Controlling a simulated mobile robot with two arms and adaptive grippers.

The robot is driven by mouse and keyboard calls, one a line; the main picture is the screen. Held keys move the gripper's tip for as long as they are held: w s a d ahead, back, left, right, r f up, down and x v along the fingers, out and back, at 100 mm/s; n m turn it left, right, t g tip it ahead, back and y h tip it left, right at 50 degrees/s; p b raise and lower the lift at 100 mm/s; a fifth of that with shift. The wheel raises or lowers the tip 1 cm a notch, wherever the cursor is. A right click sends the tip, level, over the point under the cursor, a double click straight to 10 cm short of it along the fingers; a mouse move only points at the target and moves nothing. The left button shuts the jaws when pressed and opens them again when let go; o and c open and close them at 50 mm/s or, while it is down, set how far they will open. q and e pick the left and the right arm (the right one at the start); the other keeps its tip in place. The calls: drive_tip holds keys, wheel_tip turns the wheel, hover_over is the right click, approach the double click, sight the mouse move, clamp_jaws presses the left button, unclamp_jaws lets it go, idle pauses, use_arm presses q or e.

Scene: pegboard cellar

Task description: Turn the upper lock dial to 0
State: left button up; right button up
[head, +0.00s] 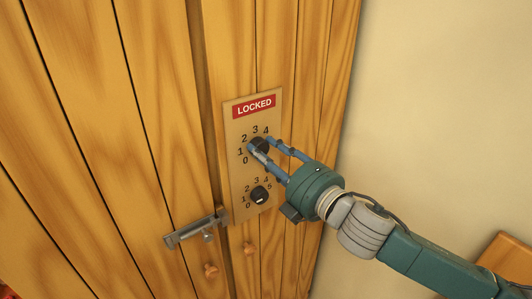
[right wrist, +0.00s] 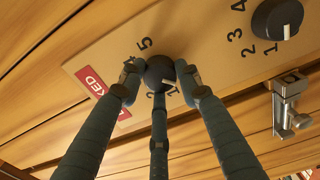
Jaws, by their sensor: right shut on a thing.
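The upper lock dial (head: 260,145) is a round black knob on a tan lock plate (head: 240,170), with numbers around it and a red LOCKED label (head: 254,106) above. My right gripper (head: 265,144) is shut on this dial, its blue fingers around the knob. In the right wrist view the fingers of my right gripper (right wrist: 160,82) close around the upper dial (right wrist: 160,70). A white pointer mark shows on its edge near the 1; fingers hide some of the numbers. My left gripper is not in view.
A second black dial (head: 260,195) sits just below on the same plate. A bare cream wall is at the right.

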drive_tip(key=o, duration=1.2)
drive_tip(key=shift+w+d+f, duration=0.1)
drive_tip(key=shift+w+d, duration=0.1)
drive_tip(key=shift+s, duration=0.2)
drive_tip(key=v, duration=1.1)
drive_tip(key=shift+s+d, duration=0.2)
drive_tip(key=shift+d, duration=0.05)
